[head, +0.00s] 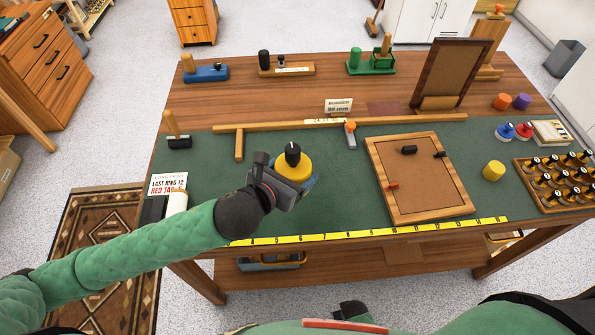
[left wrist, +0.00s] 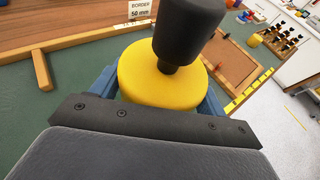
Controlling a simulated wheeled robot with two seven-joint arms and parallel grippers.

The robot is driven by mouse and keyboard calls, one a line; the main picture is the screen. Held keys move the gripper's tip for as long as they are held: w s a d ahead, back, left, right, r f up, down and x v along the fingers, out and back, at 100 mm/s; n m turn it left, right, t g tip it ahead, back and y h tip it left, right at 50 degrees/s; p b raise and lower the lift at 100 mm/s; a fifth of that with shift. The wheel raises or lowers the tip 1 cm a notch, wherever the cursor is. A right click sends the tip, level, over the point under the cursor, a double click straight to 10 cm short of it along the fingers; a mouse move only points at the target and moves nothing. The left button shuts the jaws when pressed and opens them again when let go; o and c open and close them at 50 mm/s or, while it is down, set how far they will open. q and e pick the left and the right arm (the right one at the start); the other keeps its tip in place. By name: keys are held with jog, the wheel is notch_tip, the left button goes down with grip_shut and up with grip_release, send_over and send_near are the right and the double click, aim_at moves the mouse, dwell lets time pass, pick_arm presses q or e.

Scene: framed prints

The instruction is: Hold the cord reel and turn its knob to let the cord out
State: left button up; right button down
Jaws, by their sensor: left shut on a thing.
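In the left wrist view the yellow drum (left wrist: 145,78) is just beyond the gripper, and the black knob (left wrist: 188,30) rises close to the camera, upright. No let-out cord is visible.
A wooden frame (head: 376,185) lies right of the reel, with a yellow cylinder (head: 493,171) beyond it. A wooden rail (head: 260,126) runs behind the reel. A yellow ruler strip (head: 370,232) lies along the front edge. An upright framed board (head: 449,75) stands at the back.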

aim_at(281, 167)
pick_arm(q)
jog(key=shift+w+a, duration=0.4)
jog(key=shift+a, duration=0.25)
jog(key=shift+w+a, duration=0.4)
jog(key=shift+a, duration=0.25)
pick_arm(e)
jog(key=shift+r, duration=0.35)
pick_arm(q)
jog(key=shift+f+b, duration=1.5)
jog(key=shift+f, duration=3.55)
pick_arm(e)
notch_tip(281, 167, down, 4)
jog(key=shift+r, duration=0.15)
pick_arm(q)
jog(key=shift+f, duration=0.45)
pick_arm(e)
jog(key=c, duration=2.1)
grip_release()
